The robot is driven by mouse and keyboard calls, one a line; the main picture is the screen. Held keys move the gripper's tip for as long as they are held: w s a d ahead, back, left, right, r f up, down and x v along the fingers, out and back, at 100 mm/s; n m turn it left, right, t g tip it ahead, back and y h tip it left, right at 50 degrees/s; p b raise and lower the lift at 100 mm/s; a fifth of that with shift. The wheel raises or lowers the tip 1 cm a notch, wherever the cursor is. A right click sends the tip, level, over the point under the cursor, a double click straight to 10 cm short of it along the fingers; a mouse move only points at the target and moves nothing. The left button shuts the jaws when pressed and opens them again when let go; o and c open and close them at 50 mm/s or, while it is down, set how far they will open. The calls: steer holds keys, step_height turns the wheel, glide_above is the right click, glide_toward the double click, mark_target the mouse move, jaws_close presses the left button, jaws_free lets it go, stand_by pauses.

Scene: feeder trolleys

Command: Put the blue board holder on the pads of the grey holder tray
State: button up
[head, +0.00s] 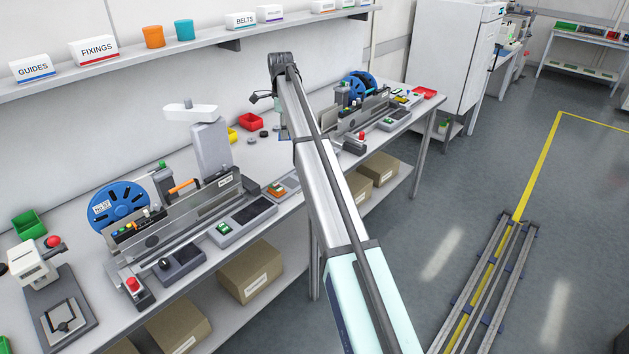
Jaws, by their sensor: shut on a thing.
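My gripper (281,118) hangs down from the wrist at the far end of my arm, over the bench. Most of it is hidden behind my own forearm. A small bluish piece (284,134) shows at its lower end, beside the arm. It appears to be the blue board holder, held in the shut jaws; its shape and tilt are hidden. I cannot make out the grey holder tray or its pads in the head view.
The long bench carries a near feeder with a blue reel (119,208) and a far feeder with another blue reel (361,84). A pale column device (210,145) stands behind the near feeder. A red bin (251,121) sits near the wall. The floor right of the bench is clear around the rail (490,285).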

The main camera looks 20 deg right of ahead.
steer(key=shift+d+f, duration=0.55)
steer(key=shift+d, duration=0.05)
steer(key=p, duration=0.4)
glide_above(291, 183)
step_height(291, 183, down, 14)
steer(key=shift+w+r, duration=0.1)
steer(key=shift+f+p, duration=0.7)
steer(key=shift+f, duration=1.9)
steer(key=shift+f, duration=0.15)
steer(key=o, duration=1.2)
step_height(291, 183, up, 12)
steer(key=b, duration=0.4)
steer(key=shift+r, duration=0.2)
